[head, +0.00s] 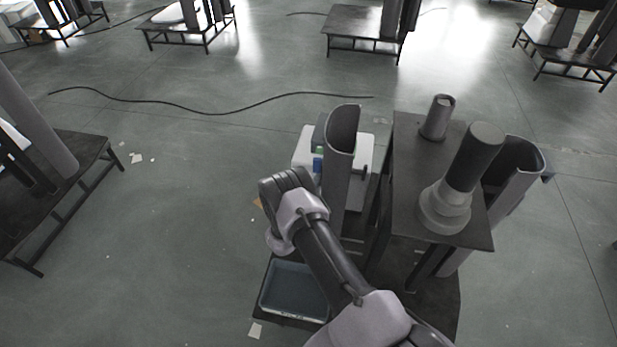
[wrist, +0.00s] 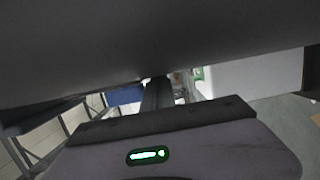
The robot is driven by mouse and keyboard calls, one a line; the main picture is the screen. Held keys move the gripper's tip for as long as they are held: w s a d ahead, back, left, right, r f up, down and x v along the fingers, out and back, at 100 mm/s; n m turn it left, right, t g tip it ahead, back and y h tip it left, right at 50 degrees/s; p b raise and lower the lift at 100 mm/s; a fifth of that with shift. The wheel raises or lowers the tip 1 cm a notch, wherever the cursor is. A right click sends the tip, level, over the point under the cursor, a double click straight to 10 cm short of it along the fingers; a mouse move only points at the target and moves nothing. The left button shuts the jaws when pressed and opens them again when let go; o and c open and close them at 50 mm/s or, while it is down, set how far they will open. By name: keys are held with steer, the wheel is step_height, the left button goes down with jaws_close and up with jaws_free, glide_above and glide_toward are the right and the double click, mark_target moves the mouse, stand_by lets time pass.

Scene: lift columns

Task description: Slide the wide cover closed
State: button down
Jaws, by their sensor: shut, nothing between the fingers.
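A tall grey curved cover (head: 341,165) stands upright on the left side of the lift column. It is likely the wide cover, though I cannot be sure. In the wrist view a broad dark grey surface (wrist: 150,35), probably this cover, fills the top of the picture at close range. My gripper (wrist: 157,92) is shut and empty, its dark fingers reaching up to the lower edge of that surface. I cannot tell whether they touch it. In the head view my wrist is just left of the cover, and the fingers are hidden.
A second curved cover (head: 514,180) stands right of the column. A dark table (head: 405,165) with a cylindrical motor (head: 470,165) lies between them. A blue-grey tray (head: 294,290) sits below my arm. White boxes (head: 304,150) stand behind the left cover. Open floor lies left.

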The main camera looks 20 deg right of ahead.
steer(key=s+d+p, duration=0.2)
steer(key=s+d, duration=0.4)
steer(key=d, duration=0.3)
steer(key=shift+s+f, duration=0.1)
